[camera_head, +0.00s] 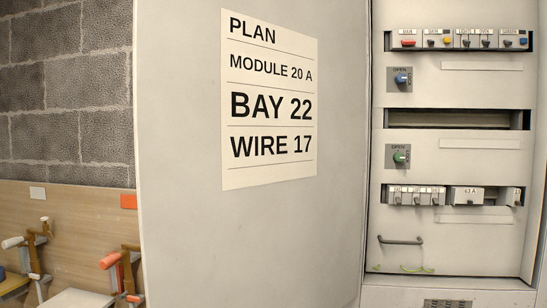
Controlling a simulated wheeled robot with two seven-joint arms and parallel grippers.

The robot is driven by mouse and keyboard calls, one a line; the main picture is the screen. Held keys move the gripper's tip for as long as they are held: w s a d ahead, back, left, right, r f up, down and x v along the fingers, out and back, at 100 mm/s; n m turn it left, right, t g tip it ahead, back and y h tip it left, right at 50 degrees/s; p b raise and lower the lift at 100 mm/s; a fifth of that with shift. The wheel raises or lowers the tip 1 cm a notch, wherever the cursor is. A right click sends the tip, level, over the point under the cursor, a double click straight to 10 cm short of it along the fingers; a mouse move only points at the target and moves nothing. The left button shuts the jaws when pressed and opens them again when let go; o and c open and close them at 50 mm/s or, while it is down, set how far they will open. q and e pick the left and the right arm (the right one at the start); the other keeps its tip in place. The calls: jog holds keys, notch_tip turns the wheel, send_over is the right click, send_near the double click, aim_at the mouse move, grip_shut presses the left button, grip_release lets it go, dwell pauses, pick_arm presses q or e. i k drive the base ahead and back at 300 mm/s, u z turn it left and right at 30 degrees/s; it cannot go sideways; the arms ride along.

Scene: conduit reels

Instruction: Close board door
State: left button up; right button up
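The board door (180,220) is a large pale grey panel standing open across the middle of the head view. A white sheet (268,100) on it reads PLAN, MODULE 20 A, BAY 22, WIRE 17. The open board (455,160) is at the right, with its inside exposed. It shows an upper row of breakers (460,40), a lower row (450,195) and an empty dark slot (450,119) between them. Neither of my grippers is in view.
A blue knob (401,78) and a green knob (400,156) sit on the board's front, with a dark handle (400,241) lower down. At left, a wooden backboard (80,220) and orange-handled tools (110,261) stand before a grey block wall (70,90).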

aim_at(248, 115)
jog(key=u, duration=2.1)
jog(key=i, duration=1.9)
jog(key=z, duration=4.1)
jog(key=i, duration=0.55)
jog(key=z, duration=0.55)
jog(key=k, duration=0.85)
jog(key=z, duration=0.25)
